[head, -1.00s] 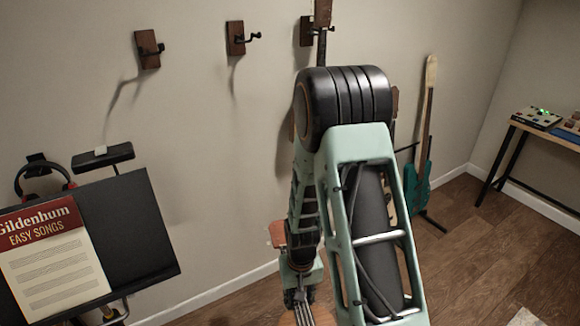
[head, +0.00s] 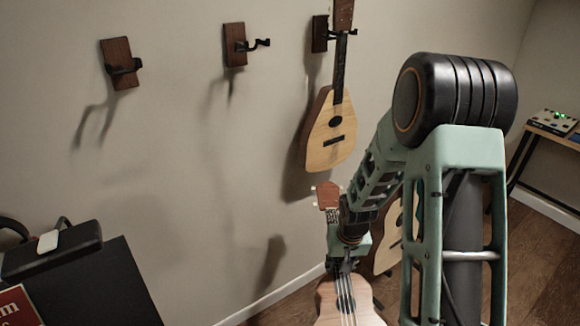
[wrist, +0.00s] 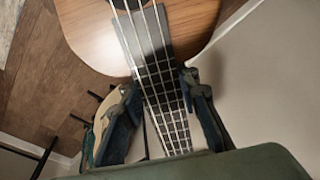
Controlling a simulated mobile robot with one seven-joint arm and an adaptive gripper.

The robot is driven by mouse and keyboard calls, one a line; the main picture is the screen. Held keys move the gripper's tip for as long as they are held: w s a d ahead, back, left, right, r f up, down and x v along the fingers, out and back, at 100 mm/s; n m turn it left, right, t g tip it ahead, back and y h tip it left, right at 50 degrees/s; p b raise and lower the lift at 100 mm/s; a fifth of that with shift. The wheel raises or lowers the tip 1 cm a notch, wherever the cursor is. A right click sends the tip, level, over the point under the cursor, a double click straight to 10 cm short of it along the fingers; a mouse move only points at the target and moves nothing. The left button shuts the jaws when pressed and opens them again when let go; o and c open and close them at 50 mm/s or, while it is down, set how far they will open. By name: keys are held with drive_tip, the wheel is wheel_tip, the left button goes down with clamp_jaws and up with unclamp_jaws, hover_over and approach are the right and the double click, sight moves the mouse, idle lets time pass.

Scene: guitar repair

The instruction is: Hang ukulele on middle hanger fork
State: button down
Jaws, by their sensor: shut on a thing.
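The ukulele (head: 342,303) hangs from my gripper (head: 343,264) low in the head view, its brown headstock (head: 327,195) upward and its body cut off by the bottom edge. In the wrist view my gripper (wrist: 165,100) is shut on the ukulele's neck, one finger on each side of the fretboard (wrist: 160,90). The middle hanger fork (head: 252,45) sticks out from a wooden block on the wall, empty, up and to the left of the ukulele. The left hanger fork (head: 124,68) is empty too.
A teardrop-shaped instrument (head: 330,140) hangs on the right hanger (head: 321,33), close above the ukulele's headstock. A music stand (head: 85,285) stands at lower left. Another guitar (head: 388,240) is partly hidden behind my arm. The wall below the middle hanger is clear.

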drive_tip(key=w+r+t, duration=0.1)
drive_tip(key=w+r, duration=0.2)
drive_tip(key=w+r+t, duration=0.1)
drive_tip(key=w+r, duration=0.2)
drive_tip(key=w+a+r+t, duration=0.1)
drive_tip(key=w+r+t, duration=0.1)
drive_tip(key=w+r, duration=0.1)
drive_tip(key=shift+w+n+y, duration=0.3)
drive_tip(key=shift+w, duration=0.2)
drive_tip(key=w+a+r+n+t+y+b, duration=0.1)
drive_tip(key=w+a+r+n+t+y, duration=0.2)
drive_tip(key=a+r, duration=0.75)
drive_tip(key=a+r+n+t+y+b, duration=0.1)
drive_tip(key=a+r+n+t+y, duration=0.3)
drive_tip(key=r, duration=1.4)
drive_tip(key=w+a+f+b, duration=0.1)
drive_tip(key=w+a, duration=0.1)
drive_tip(key=w, duration=0.3)
drive_tip(key=w+a+f+m+b, duration=0.1)
drive_tip(key=w+a, duration=0.2)
drive_tip(key=w, duration=0.1)
drive_tip(key=shift+w+y+b, duration=0.35)
drive_tip(key=shift+w+y, duration=0.05)
drive_tip(key=shift+a, duration=0.1)
drive_tip(key=shift+f, duration=0.1)
